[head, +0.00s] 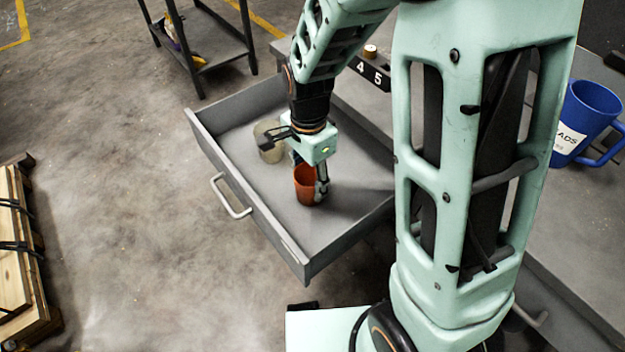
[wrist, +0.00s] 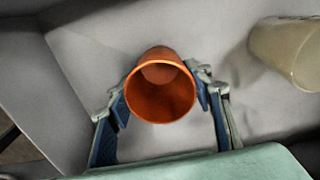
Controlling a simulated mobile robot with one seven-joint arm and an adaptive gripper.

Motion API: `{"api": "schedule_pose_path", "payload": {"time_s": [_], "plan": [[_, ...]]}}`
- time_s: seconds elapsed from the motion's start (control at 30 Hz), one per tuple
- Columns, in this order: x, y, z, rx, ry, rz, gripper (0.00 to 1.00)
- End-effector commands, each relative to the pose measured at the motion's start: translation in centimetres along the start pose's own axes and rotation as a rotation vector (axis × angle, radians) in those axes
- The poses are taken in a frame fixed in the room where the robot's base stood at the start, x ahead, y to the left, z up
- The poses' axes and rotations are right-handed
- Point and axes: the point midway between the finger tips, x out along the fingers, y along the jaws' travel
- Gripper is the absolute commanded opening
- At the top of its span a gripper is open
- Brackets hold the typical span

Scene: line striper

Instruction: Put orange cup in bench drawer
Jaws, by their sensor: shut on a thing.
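The orange cup (head: 305,184) is inside the open bench drawer (head: 345,205), in its middle part. My gripper (head: 322,186) reaches down into the drawer and is shut on the orange cup. In the wrist view the orange cup (wrist: 160,88) stands between the two blue-padded fingers of my gripper (wrist: 160,95), with its open mouth toward the camera. The cup looks upright and at or very near the drawer floor; I cannot tell whether it touches it. The drawer has a light handle (head: 231,196) on its front.
A beige cup (head: 268,140) is in the drawer behind the orange one and shows at the right in the wrist view (wrist: 288,52). A blue mug (head: 585,122) stands on the bench top. A grey rack (head: 205,40) and a wooden pallet (head: 15,250) stand on the floor.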

Motion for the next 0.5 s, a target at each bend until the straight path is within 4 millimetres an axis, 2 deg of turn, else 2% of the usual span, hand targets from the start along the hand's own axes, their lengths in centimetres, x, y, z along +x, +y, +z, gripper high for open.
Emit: {"api": "schedule_pose_path", "payload": {"time_s": [0.4,0.43,0.5], "plan": [[0.61,-0.03,0.08,0.0,0.0,-0.001,0.18],[0.53,-0.04,0.08,0.0,0.0,-0.001,0.49],[0.48,-0.03,0.08,0.0,0.0,-0.001,0.57]]}}
